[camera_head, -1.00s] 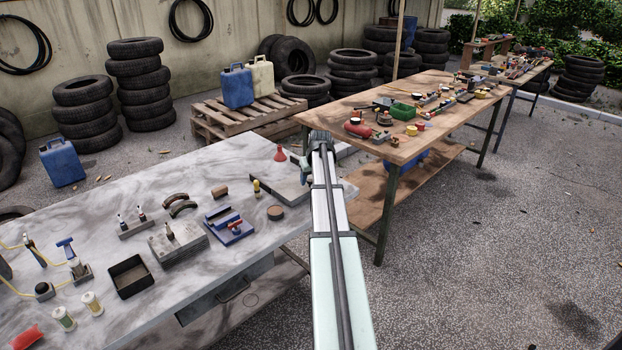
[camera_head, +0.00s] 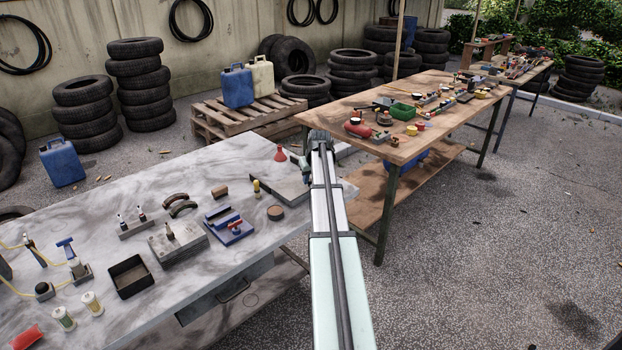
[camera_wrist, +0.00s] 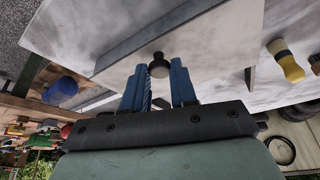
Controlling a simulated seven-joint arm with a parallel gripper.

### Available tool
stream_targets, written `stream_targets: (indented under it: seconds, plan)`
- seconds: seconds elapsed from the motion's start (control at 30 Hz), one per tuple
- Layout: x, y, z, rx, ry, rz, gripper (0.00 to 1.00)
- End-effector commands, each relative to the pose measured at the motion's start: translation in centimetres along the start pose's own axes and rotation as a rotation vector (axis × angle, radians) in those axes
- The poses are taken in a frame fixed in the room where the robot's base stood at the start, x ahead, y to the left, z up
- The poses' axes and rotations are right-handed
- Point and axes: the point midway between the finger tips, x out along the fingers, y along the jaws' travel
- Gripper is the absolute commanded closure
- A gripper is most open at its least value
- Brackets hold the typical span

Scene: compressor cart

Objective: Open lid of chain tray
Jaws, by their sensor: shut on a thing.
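The chain tray (camera_head: 284,190) is a flat grey box at the right end of the marbled table, partly hidden behind my arm in the head view. In the wrist view its flat grey lid (camera_wrist: 120,95) spreads in front of my gripper (camera_wrist: 159,78). A small dark round knob (camera_wrist: 159,63) stands on the lid between my two blue fingers. My gripper is shut on the knob. The head view shows my gripper's end (camera_head: 305,166) over the tray; the fingertips and the inside of the tray are hidden there.
A wooden puck (camera_head: 275,212), a yellow-handled tool (camera_head: 257,187) and a red funnel (camera_head: 280,153) are near the tray. A blue vise-like fixture (camera_head: 229,226) stands farther left. A wooden workbench (camera_head: 440,115) is to the right. The front right of the marbled table is clear.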

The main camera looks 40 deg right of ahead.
Motion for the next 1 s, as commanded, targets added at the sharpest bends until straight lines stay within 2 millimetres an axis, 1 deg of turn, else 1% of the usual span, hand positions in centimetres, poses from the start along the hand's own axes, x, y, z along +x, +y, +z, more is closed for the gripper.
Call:
stream_targets:
  seconds: [0.17, 0.4, 0.5, 0.6, 0.83, 0.87, 1.0]
  plan:
    - [1.1, -1.1, -2.9, -0.003, 0.001, -0.001, 1.0]
    - [3.6, -3.6, -8.8, -0.002, 0.001, -0.001, 1.0]
    - [4.2, -4.3, -10.2, -0.002, 0.0, 0.0, 1.0]
    - [4.3, -4.6, -10.6, -0.001, 0.0, 0.001, 1.0]
    - [4.3, -4.6, -10.4, 0.0, 0.001, 0.001, 1.0]
    - [4.3, -4.6, -10.4, 0.0, 0.001, 0.001, 0.72]
    - [4.3, -4.6, -10.4, 0.0, 0.001, 0.001, 0.59]
